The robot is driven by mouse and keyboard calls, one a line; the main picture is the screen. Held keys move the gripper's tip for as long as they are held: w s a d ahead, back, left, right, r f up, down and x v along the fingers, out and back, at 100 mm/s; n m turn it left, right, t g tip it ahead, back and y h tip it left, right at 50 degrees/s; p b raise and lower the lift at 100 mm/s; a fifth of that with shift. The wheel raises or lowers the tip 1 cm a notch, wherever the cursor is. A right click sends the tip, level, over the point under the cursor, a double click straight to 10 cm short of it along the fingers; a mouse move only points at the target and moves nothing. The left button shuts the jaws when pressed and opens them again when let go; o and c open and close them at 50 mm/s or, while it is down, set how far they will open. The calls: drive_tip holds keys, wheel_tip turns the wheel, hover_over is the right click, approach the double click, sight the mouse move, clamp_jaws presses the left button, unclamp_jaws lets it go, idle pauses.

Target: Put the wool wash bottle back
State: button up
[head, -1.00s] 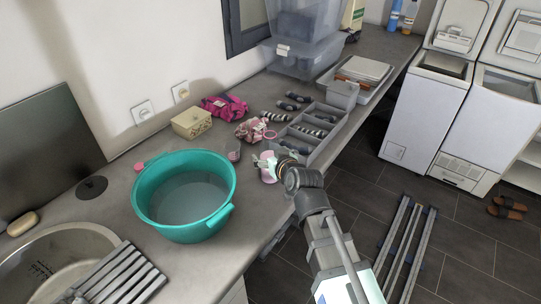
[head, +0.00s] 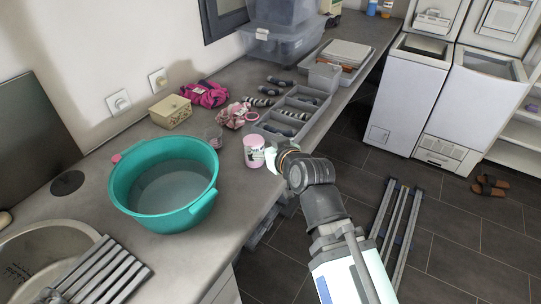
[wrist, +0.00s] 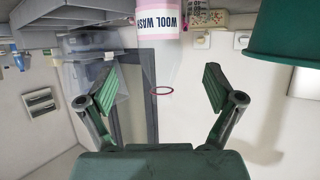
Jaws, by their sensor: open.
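The wool wash bottle (head: 254,152), pink and white with a dark-lettered label, stands upright on the grey counter near its front edge, right of the teal basin. It also shows at the top of the wrist view (wrist: 162,18), cut off by the frame, with "WOOL WASH" readable. My gripper (head: 271,158) is just right of the bottle in the head view. In the wrist view its two green fingers (wrist: 158,88) are wide apart with nothing held between them. The bottle appears beyond the fingertips. Whether a finger touches it I cannot tell.
The teal basin (head: 165,187) holds water. A clear cup (head: 213,137), a pink patterned cloth (head: 235,115) and a grey divided tray (head: 298,112) with rolled socks lie behind the bottle. Lidded bins (head: 290,40) stand farther back. The counter between basin and bottle is clear.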

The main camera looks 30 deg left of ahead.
drive_tip(key=shift+b+v, duration=1.35)
drive_tip(key=shift+b, duration=2.3)
